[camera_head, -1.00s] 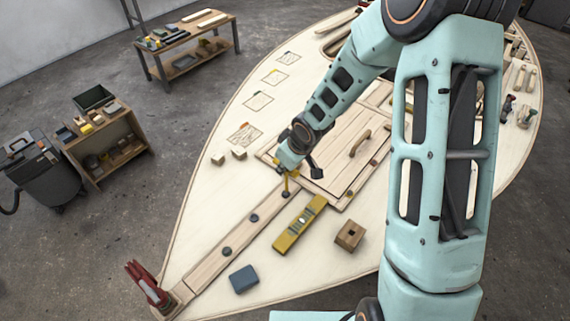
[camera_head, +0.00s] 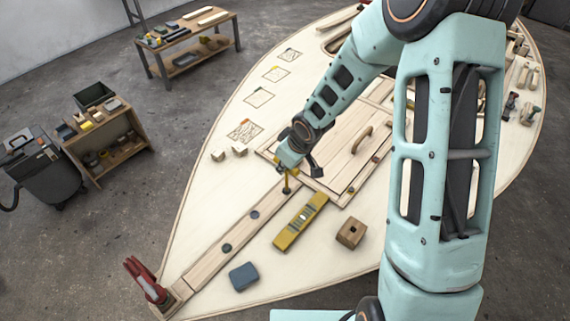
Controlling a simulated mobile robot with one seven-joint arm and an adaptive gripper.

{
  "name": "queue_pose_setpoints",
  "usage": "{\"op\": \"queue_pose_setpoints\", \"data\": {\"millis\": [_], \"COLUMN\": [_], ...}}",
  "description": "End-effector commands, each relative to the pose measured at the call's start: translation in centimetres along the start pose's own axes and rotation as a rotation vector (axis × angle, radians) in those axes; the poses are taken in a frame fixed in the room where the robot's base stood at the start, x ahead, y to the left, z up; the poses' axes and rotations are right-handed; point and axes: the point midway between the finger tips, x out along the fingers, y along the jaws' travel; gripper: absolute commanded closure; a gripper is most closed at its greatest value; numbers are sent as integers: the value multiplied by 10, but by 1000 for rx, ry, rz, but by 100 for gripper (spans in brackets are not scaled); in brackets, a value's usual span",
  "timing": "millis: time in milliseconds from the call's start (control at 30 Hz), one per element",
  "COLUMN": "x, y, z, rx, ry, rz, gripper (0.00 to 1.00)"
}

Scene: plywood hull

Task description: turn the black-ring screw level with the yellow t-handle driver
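The yellow t-handle driver (camera_head: 287,181) stands about upright under my gripper (camera_head: 288,169), its lower end at the upper end of a long wooden plank. My gripper appears shut on its handle, though the fingers are small and partly hidden by the wrist. The screw under the driver's tip is hardly visible, so I cannot tell its ring colour or angle. Two dark round screws show farther down the plank, one near the middle (camera_head: 254,214) and one lower (camera_head: 226,248).
A yellow spirit level (camera_head: 300,221) lies right of the plank. A wooden block with a hole (camera_head: 351,233) and a blue-grey box (camera_head: 243,277) lie on the hull (camera_head: 200,208). A red clamp (camera_head: 146,284) grips the bow. A hatch with a handle (camera_head: 361,139) lies right of my gripper.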

Motion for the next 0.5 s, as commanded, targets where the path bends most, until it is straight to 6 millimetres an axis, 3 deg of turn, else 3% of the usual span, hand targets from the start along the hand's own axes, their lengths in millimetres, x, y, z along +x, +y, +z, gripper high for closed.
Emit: {"op": "queue_pose_setpoints", "data": {"millis": [233,500], "x": [3,8], "y": [0,0], "z": [1,1], "rx": [12,144], "ry": [-1,-17], "rz": [7,66], "gripper": [100,100]}}
